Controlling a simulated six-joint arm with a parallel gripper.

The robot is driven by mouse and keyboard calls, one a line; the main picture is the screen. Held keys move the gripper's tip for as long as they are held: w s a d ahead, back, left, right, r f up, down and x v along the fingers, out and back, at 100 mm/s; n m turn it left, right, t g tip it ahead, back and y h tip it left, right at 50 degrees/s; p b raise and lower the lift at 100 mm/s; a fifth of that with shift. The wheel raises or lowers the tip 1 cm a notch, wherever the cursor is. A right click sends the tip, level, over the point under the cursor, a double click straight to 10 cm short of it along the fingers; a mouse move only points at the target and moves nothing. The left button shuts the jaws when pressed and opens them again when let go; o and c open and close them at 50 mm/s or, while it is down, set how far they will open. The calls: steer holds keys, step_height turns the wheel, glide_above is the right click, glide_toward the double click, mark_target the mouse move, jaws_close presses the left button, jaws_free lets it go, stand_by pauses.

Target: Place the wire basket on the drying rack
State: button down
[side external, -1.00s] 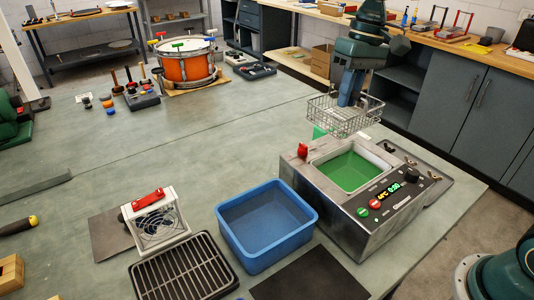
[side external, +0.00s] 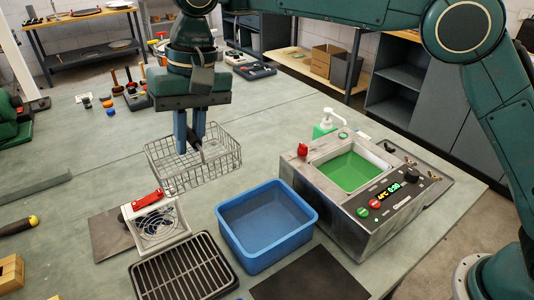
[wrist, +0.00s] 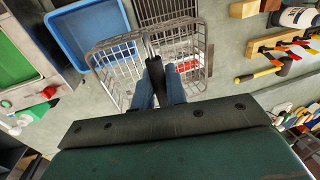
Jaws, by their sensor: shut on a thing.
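The wire basket (side external: 172,170) hangs upright in the air above the bench, behind the small fan and the blue tub. My gripper (side external: 190,148) is shut on the basket's handle, its blue fingers pointing down. In the wrist view the basket (wrist: 112,62) spreads below the fingers (wrist: 158,85), with the dark handle between them. The drying rack (side external: 183,270) is a dark slatted tray lying on the bench at the front; part of it (wrist: 166,11) shows at the top of the wrist view. The basket is apart from the rack.
The blue tub (side external: 222,222) stands right of the rack. The fan (side external: 157,226) with a red handle stands just behind the rack, below the basket. The steel bath (side external: 312,190) with green liquid is at right, a soap bottle (side external: 325,126) behind it.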

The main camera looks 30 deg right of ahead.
steer(key=s+a+f, duration=0.1)
steer(key=s+a, duration=0.3)
steer(key=a, duration=0.4)
steer(key=shift+a, duration=0.4)
steer(key=shift+f, duration=0.15)
steer(key=shift+f, duration=0.1)
step_height(320, 180, down, 14)
steer(key=shift+w, duration=0.1)
steer(key=shift+f, duration=2.75)
